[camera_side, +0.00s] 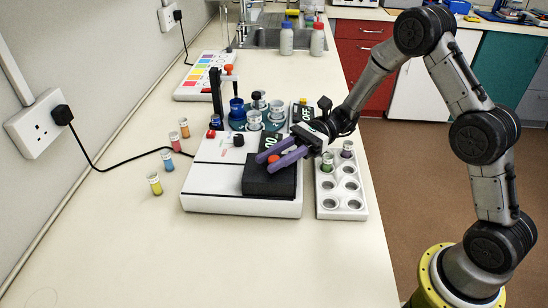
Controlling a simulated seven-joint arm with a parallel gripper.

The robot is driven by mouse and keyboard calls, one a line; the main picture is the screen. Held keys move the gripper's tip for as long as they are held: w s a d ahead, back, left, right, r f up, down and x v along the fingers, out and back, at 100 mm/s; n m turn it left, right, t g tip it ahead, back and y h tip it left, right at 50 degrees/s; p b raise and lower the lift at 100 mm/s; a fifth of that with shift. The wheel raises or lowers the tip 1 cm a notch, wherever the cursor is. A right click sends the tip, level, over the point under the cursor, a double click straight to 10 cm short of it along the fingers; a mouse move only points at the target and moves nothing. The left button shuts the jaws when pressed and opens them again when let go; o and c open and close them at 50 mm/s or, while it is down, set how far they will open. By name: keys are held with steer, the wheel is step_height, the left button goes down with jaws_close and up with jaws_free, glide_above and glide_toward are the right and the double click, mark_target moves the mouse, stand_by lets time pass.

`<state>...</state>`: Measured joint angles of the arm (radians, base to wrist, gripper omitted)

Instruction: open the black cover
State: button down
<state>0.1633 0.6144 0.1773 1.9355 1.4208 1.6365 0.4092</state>
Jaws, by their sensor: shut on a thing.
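The black cover (270,184) is a dark block on the right half of the white bench device (215,183). It appears to lie flat on the device, with no gap visible beneath it. A small orange-red knob (273,159) is on its top. My gripper (266,164) reaches in from the right with two purple fingers, one on each side of the knob. The fingers are shut on the knob and partly hide it and the cover's top.
A white rack (342,206) with capped vials stands close on the right. Blue and clear vessels (238,114) stand behind the device. Several small coloured vials (155,184) and a black cable (110,169) are on the left. The front counter is clear.

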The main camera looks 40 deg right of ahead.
stand_by(0.7)
steer(key=w+a, duration=0.8)
steer(key=c, duration=0.6)
jaws_free()
steer(key=shift+d, duration=0.1)
steer(key=d, duration=1.3)
steer(key=shift+d, duration=0.4)
